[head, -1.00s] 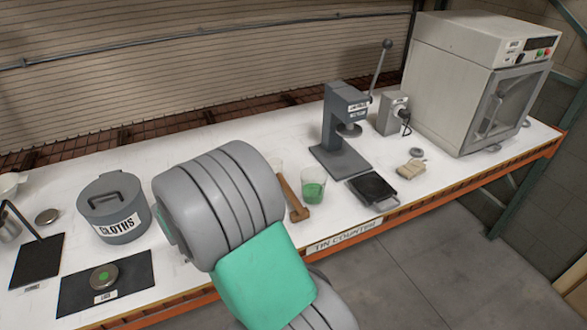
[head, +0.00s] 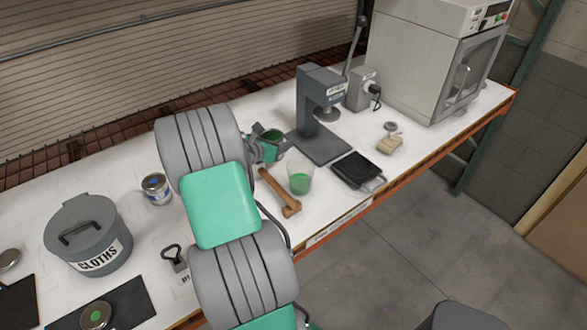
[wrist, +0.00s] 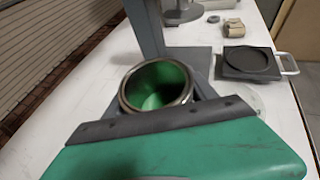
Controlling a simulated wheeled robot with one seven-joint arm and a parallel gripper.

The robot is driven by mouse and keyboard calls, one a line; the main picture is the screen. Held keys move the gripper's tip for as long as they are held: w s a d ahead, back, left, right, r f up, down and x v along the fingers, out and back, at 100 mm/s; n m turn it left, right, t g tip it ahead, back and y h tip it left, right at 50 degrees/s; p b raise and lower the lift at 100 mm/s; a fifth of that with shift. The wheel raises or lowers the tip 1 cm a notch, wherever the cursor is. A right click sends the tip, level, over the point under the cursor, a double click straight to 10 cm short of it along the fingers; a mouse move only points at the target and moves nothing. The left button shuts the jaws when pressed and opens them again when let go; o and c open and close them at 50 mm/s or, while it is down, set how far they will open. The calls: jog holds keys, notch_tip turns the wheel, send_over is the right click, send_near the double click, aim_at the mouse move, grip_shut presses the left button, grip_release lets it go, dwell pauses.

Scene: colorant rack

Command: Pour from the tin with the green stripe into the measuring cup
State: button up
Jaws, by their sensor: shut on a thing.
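My gripper (head: 260,148) is shut on an open tin (head: 271,135) with green paint inside, held above the counter just behind and left of the measuring cup. The tin looks near upright, and its stripe cannot be made out. In the wrist view, the tin's round rim and green inside (wrist: 157,86) show above my gripper's housing. The clear measuring cup (head: 300,180) stands on the counter with green liquid in its lower part. Its rim (wrist: 250,99) shows partly behind my gripper in the wrist view. No stream is visible.
A wooden mallet (head: 281,193) lies left of the cup. A grey press (head: 307,100) stands behind it and a black scale (head: 357,170) to its right. A blue-striped tin (head: 156,190), the cloths pot (head: 87,235) and a green-dotted lid (head: 96,317) are left.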

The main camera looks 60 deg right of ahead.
jog(key=shift+s+a+r+m+t, duration=0.2)
jog(key=shift+s+r+m+t, duration=0.15)
jog(key=shift+s+m+t, duration=0.25)
jog(key=s+m, duration=0.1)
jog(key=s+r+m+t+h, duration=0.1)
jog(key=m, duration=0.1)
jog(key=s+r+m+t, duration=0.1)
jog(key=shift+s+a+h, duration=0.2)
jog(key=shift+a+h, duration=0.1)
jog(key=shift+h, duration=0.1)
jog(key=shift+m, duration=0.3)
dwell(0.6)
jog(key=shift+s+f+m+t+b, duration=0.15)
jog(key=shift+f+m+t+b, duration=0.2)
jog(key=shift+b, duration=0.3)
dwell(0.6)
jog(key=shift+f+m+h+b, duration=0.25)
jog(key=shift+m+h+b, duration=0.35)
jog(key=shift+b, duration=1.3)
dwell(0.6)
jog(key=shift+s+r+m+t+b, duration=0.1)
jog(key=shift+r+m+t+b, duration=0.25)
jog(key=shift+m+b, duration=0.5)
dwell(1.1)
